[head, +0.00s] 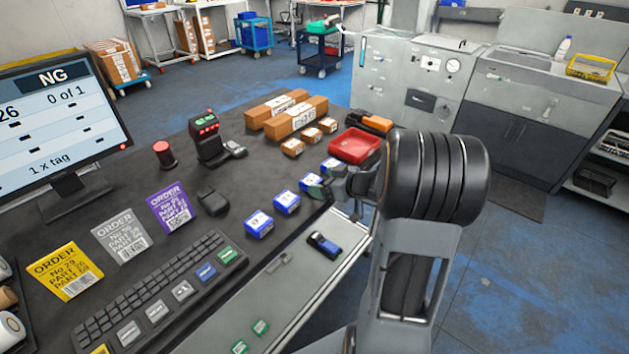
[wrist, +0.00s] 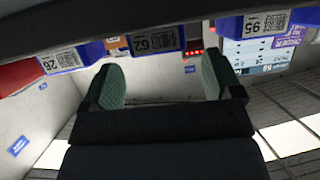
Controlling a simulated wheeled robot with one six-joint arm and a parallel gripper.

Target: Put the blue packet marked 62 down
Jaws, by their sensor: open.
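The blue packet marked 62 (wrist: 153,41) shows its label in the wrist view, just beyond and between my open fingertips (wrist: 161,78). Clear space shows between the packet and the green finger pads. In the head view it appears to be the blue packet (head: 311,182) in the row on the dark table. My gripper (head: 334,186) is beside it on the right and partly covers that spot. Whether a pad touches the packet I cannot tell.
Packet 26 (wrist: 60,59) and packet 95 (wrist: 255,24) flank packet 62. A red tray (head: 355,146), brown boxes (head: 297,118) and a scanner (head: 207,140) stand behind. A keyboard (head: 150,290) lies in front left. The monitor (head: 60,120) reads NG, 0 of 1.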

